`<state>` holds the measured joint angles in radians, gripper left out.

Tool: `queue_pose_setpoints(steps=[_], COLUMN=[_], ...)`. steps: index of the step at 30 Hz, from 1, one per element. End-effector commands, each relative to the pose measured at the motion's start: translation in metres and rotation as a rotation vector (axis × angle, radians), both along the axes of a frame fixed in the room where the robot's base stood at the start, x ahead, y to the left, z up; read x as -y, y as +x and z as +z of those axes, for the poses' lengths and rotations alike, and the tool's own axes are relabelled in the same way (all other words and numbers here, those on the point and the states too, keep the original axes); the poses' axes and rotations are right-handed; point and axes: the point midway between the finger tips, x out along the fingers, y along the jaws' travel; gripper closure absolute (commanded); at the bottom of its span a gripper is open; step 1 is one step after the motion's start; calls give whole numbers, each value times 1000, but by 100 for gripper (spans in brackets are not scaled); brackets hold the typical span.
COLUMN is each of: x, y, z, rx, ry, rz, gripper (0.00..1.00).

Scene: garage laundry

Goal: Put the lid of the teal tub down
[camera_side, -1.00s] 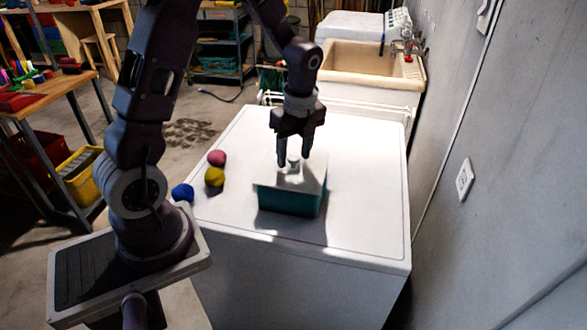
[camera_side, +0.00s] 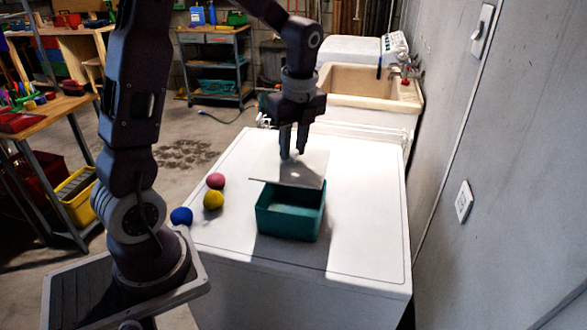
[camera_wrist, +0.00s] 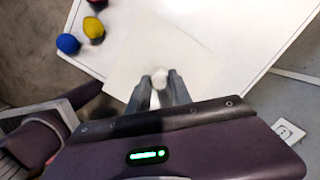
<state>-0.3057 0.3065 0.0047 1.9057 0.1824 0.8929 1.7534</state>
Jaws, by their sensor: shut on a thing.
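The teal tub (camera_side: 289,221) stands on the white worktop, its top partly uncovered. Its pale grey lid (camera_side: 312,172) hangs above the back part of the tub, clear of the rim at the front. My gripper (camera_side: 292,156) is shut on the lid's small knob, with its fingers pointing down. In the wrist view the lid (camera_wrist: 185,65) spreads out beyond my gripper (camera_wrist: 159,88), and the white knob sits between the fingertips. The lid hides the tub in the wrist view.
A pink ball (camera_side: 215,181), a yellow ball (camera_side: 213,200) and a blue ball (camera_side: 181,216) lie near the worktop's left edge. The worktop (camera_side: 362,215) is clear to the right of the tub. A grey wall (camera_side: 500,130) rises at the right.

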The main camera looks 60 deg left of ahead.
Motion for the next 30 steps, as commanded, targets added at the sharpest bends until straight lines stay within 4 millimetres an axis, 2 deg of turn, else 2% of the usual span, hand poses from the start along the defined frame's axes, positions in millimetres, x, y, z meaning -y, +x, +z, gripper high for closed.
queue_pose_setpoints(steps=[3, 5, 8, 11, 15, 18, 21, 25, 30], x=[0, 1, 12, 38, 92, 133, 163, 180, 181], y=[0, 1, 12, 35, 68, 84, 93, 96, 95], z=[15, 17, 14, 3, -19, -35, -48, -62, -103], rx=[1, 0, -2, -3, -4, -4, -3, -4, -5], ry=[1, 0, -1, -3, -4, -2, 0, 1, 2], rz=[-1, -2, -7, -15, -21, -23, -20, -18, -15], gripper=[100, 100, 100, 100, 100, 100, 100, 100, 100])
